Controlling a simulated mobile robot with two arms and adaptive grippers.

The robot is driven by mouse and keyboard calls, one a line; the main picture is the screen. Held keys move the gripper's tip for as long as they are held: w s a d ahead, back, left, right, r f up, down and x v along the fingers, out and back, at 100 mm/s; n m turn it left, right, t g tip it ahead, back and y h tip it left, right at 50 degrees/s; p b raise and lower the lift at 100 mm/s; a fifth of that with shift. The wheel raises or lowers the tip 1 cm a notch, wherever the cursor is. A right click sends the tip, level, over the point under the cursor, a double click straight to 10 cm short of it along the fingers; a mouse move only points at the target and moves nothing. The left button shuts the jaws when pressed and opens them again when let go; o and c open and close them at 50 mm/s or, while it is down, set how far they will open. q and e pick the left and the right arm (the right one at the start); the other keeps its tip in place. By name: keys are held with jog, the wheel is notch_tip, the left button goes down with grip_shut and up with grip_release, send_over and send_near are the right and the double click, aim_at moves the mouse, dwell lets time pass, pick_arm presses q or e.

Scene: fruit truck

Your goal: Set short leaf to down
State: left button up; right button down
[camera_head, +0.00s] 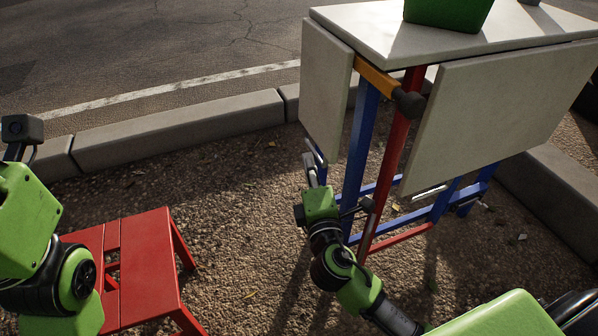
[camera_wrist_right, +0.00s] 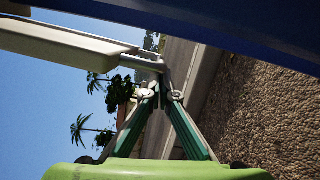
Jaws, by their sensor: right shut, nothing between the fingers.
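The table has pale leaves. The smaller leaf (camera_head: 325,85) at its left end hangs down steeply from the top. The larger leaf (camera_head: 500,105) hangs down on the near right side. My right gripper (camera_head: 310,162) is just below the lower edge of the smaller leaf, beside the blue leg. It is shut and empty. In the right wrist view, its fingers (camera_wrist_right: 158,88) meet at the tips, near the edge of a pale panel (camera_wrist_right: 60,42). I cannot tell whether they touch the panel. My left arm is at the left edge; its fingers are not in view.
The tabletop (camera_head: 375,25) bears a green container (camera_head: 447,10). Blue legs (camera_head: 360,140), a red leg (camera_head: 393,155) and an orange bar (camera_head: 375,76) with a dark knob lie close to my right arm. A red stool (camera_head: 150,260) stands at left. Gravel between is clear.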

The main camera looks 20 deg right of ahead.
jog(key=v, duration=1.2)
